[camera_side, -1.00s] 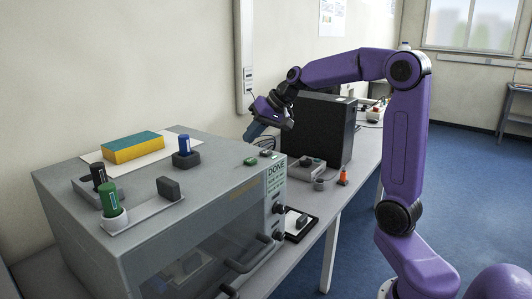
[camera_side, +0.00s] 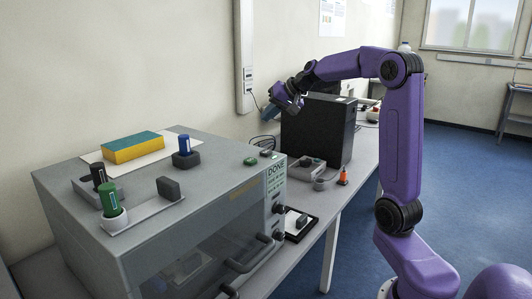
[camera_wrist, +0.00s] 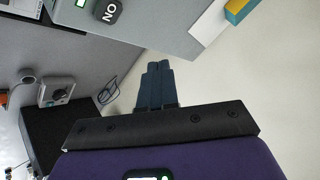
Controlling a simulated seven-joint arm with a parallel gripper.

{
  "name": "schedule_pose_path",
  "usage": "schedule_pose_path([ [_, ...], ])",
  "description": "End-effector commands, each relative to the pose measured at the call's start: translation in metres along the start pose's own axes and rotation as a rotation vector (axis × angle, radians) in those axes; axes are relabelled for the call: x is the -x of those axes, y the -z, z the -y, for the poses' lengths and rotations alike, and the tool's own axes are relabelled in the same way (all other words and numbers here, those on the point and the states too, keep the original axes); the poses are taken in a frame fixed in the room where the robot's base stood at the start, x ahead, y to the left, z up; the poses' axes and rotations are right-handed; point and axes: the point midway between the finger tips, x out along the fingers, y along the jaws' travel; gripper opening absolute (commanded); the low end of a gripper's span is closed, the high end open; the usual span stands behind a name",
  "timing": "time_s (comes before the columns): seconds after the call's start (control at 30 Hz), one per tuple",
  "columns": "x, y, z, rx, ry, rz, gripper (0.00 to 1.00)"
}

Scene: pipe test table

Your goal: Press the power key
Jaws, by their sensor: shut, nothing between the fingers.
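My gripper (camera_side: 267,114) is shut and empty, raised beside the black tower, above and behind the grey cabinet (camera_side: 110,225). In the wrist view, its two dark fingers (camera_wrist: 157,68) are together and point toward the cabinet edge. A dark rounded key (camera_wrist: 109,11) with light letters, seemingly ON seen turned round, is at the top of that view, apart from the fingers. I cannot tell which of these is the power key.
The black tower (camera_side: 310,132) stands close to my gripper. A grey box with a knob (camera_side: 307,167) and an orange cone (camera_side: 343,177) are in front of it. Marker pens in holders and a yellow-green sponge (camera_side: 132,147) occupy the cabinet top. Cables (camera_side: 263,142) lie behind.

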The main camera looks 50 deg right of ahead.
Motion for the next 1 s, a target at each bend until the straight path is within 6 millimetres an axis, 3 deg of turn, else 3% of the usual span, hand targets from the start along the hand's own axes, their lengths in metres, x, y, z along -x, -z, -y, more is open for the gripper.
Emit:
schedule_pose_path([
  [0.6,-0.049,-0.037,-0.036,-0.002,-0.001,0.004,0.00],
  [1.0,-0.058,-0.043,-0.043,0.000,-0.002,0.002,0.00],
])
